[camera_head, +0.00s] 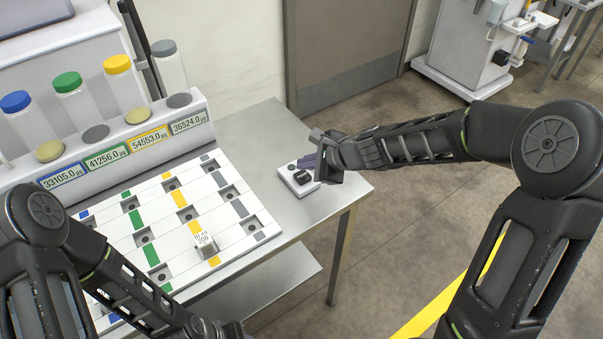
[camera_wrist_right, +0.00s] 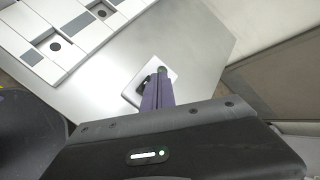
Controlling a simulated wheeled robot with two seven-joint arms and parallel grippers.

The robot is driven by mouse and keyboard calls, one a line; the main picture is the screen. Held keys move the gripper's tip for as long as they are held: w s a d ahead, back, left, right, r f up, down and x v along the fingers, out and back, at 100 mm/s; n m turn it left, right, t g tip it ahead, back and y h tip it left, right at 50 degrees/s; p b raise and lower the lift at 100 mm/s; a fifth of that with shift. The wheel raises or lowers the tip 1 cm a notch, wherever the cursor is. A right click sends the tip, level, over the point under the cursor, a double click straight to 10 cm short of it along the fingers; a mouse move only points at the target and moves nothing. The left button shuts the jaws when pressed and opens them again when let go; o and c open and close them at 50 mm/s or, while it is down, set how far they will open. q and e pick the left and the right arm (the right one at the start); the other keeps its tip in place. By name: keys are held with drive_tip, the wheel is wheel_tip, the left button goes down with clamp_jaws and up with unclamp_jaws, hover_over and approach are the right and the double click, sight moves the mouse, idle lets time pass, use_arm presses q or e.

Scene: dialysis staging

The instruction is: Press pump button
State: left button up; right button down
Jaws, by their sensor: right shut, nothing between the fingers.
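A small white box (camera_head: 298,182) sits on the right part of the metal table, carrying a black block (camera_head: 303,177) and a small round green button (camera_head: 291,167). My right gripper (camera_head: 302,161) is shut and empty, its purple fingers just over the box's back edge, beside the green button. In the right wrist view the fingertips (camera_wrist_right: 158,78) overlap the box (camera_wrist_right: 131,95), and the green button (camera_wrist_right: 162,69) shows right at their tips. I cannot tell whether they touch. My left gripper (camera_head: 222,331) is at the bottom edge, its fingers mostly cut off.
A white board (camera_head: 130,205) with coloured strips and dark sockets covers the left of the metal table (camera_head: 262,135). A white labelled cube (camera_head: 206,243) stands on it. Capped cylinders and number displays line the rack behind. The table's right edge is clear.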

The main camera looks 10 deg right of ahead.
sight(305, 177)
wheel_tip(305, 177, up, 6)
drive_tip(key=p, duration=0.5)
drive_tip(key=shift+f, duration=0.1)
